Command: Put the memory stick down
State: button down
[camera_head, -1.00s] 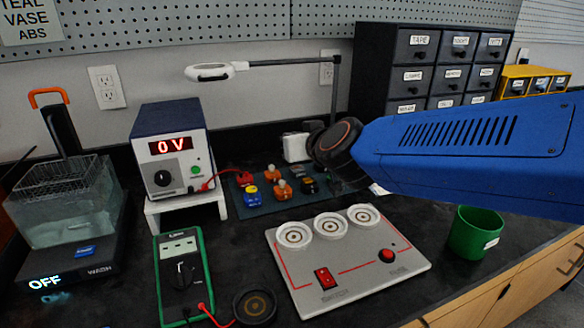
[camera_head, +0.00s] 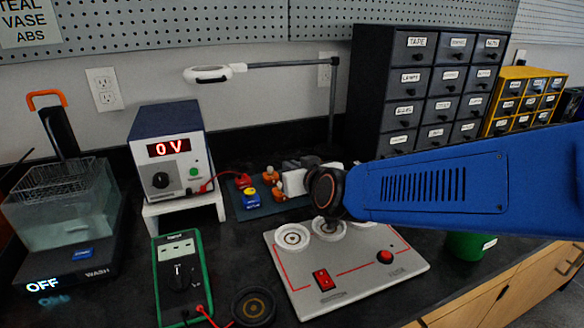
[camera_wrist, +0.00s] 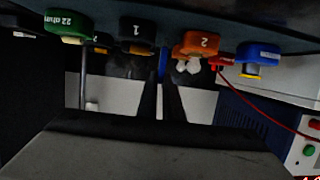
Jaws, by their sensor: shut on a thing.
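My gripper (camera_wrist: 162,85) is shut on the memory stick (camera_wrist: 162,62), which shows in the wrist view only as a narrow blue piece between the two dark fingertips. Most of the stick is hidden by the fingers. In the head view my arm reaches in from the right, and the gripper is over the back right part of the dark mat (camera_head: 240,211). The stick cannot be made out there. Whether the stick touches anything below cannot be told.
Coloured parts stand close by: a blue one (camera_head: 250,199), an orange one (camera_wrist: 196,44), a black one (camera_wrist: 137,33) and a green one (camera_wrist: 68,25). The power supply (camera_head: 170,150) is to the left. The grey switch board (camera_head: 345,270) lies in front. Drawers (camera_head: 430,85) stand behind.

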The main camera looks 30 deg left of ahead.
jog(key=c, duration=1.9)
grip_release()
jog(key=shift+f, duration=0.1)
